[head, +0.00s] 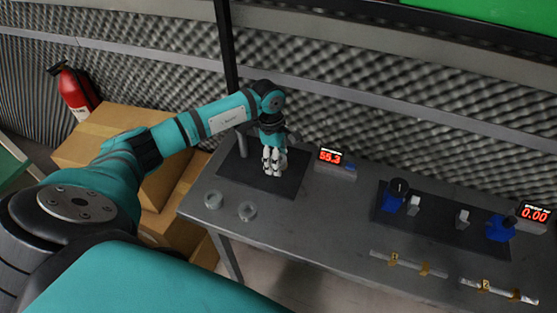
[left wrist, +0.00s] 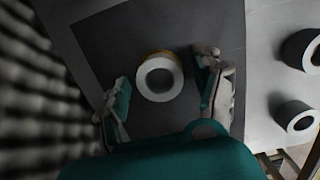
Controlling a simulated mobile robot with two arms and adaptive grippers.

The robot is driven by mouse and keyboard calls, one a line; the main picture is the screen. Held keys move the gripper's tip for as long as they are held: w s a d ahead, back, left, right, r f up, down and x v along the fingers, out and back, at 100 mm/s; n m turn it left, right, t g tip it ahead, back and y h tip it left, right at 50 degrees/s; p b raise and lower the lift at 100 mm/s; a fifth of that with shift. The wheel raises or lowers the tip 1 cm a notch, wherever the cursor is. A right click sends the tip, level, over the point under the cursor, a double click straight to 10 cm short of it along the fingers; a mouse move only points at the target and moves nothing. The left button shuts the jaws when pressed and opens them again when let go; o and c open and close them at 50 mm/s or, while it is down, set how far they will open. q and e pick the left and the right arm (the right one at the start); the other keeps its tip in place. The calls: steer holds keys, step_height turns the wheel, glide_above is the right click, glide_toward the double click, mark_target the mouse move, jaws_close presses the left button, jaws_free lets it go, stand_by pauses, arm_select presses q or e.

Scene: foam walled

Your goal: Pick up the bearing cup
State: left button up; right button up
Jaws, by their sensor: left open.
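My left gripper (head: 272,168) points down over a dark mat, with its jaws apart and empty. In the left wrist view, a round cup with a pale rim and a brownish band (left wrist: 160,96) stands on the mat between the two fingers, with gaps on both sides. In the head view this cup is hidden behind the gripper. My right gripper is not in view.
A post (head: 242,143) rises from the mat (head: 231,169) behind the gripper. A red readout (head: 330,157) stands just right. Further right are a second dark mat with blue devices (head: 500,229) and taped tubes (head: 398,262). Foam wall (head: 340,95) closes the back.

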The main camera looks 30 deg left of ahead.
arm_select(q)
steer(key=c, duration=1.3)
jaws_close()
steer(key=shift+r, duration=0.15)
